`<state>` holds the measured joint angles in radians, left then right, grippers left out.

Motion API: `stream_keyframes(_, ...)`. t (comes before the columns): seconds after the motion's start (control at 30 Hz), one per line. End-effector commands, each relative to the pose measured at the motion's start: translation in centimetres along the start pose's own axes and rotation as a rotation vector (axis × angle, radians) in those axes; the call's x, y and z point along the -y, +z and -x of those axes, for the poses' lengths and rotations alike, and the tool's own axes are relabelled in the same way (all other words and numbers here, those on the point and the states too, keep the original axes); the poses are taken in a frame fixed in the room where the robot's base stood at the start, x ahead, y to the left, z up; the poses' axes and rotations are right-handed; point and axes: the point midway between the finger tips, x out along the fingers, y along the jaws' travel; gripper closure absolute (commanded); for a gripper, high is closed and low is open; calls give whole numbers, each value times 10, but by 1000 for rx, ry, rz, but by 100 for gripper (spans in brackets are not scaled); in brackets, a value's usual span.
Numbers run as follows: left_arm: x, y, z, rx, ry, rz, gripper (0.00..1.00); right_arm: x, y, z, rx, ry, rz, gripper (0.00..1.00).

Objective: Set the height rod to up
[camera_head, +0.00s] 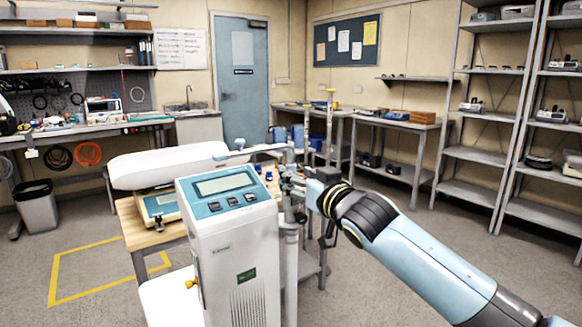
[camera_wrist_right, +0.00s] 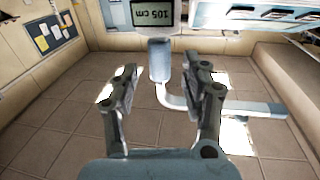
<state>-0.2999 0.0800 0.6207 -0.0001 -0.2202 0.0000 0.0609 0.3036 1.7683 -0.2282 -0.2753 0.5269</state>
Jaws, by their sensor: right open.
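A height rod with a light blue-grey arm (camera_head: 252,150) reaches sideways above a pale vertical pole (camera_head: 291,260) behind a white boxy device. My left gripper is out of view.
The white boxy device (camera_head: 238,260) with a screen and buttons stands close in front, left of the gripper. Behind it a white-topped scale (camera_head: 160,207) rests on a wooden table (camera_head: 135,226). Shelves (camera_head: 485,155) stand at the right. Floor at left is open.

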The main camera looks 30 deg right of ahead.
Motion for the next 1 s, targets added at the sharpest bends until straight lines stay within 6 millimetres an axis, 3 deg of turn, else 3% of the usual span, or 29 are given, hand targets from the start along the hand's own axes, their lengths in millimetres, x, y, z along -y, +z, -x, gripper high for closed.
stream_keyframes(0.2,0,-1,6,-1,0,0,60,0,-1,-29,0,0,-2,53)
stream_keyframes(0.57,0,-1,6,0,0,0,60,0,0,-36,0,0,0,53)
stream_keyframes(0.93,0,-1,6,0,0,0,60,0,0,-35,0,0,0,100)
stream_keyframes(1.0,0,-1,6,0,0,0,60,0,0,-35,0,0,0,100)
